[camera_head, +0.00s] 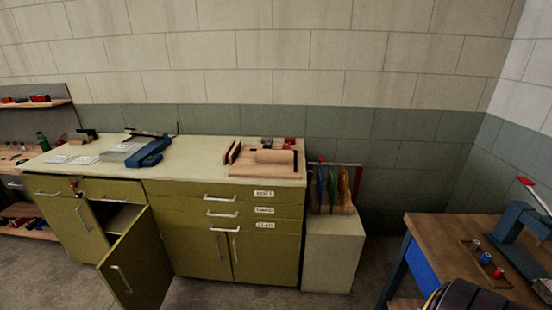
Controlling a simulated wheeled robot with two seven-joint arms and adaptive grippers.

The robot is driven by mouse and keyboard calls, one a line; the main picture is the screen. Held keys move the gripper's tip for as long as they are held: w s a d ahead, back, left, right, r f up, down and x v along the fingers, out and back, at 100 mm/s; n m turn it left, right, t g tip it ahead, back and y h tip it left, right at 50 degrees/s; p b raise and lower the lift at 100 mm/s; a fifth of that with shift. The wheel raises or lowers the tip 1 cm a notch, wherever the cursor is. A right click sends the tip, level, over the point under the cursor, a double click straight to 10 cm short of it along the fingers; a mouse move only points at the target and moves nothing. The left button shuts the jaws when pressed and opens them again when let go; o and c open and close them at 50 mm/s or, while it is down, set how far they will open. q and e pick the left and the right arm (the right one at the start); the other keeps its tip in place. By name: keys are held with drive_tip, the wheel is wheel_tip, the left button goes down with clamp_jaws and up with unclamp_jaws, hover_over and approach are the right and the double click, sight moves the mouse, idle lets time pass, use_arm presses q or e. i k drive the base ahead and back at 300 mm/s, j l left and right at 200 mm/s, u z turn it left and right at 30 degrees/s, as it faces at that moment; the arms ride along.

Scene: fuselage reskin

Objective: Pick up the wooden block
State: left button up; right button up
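Wooden pieces lie on the right end of the pale cabinet top. A small wooden block (277,157) rests on a flat wooden board (258,170) there. A darker, narrow wooden piece (232,152) leans or stands at the board's left edge. Another wooden piece (335,209) stands on a white box right of the cabinet, with colored-handled tools in it. I cannot tell which of these is the task's block.
The olive cabinet (190,210) has an open door (140,262) swung out at its front left. A blue tool (150,153) lies on its top. A wooden workbench (450,240) with a blue machine stands at the right. Grey floor shows between them.

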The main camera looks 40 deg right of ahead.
sight(261, 155)
drive_tip(key=i+l+z, duration=0.25)
drive_tip(key=i+z, duration=1.05)
drive_tip(key=i, duration=0.2)
drive_tip(key=j, duration=0.05)
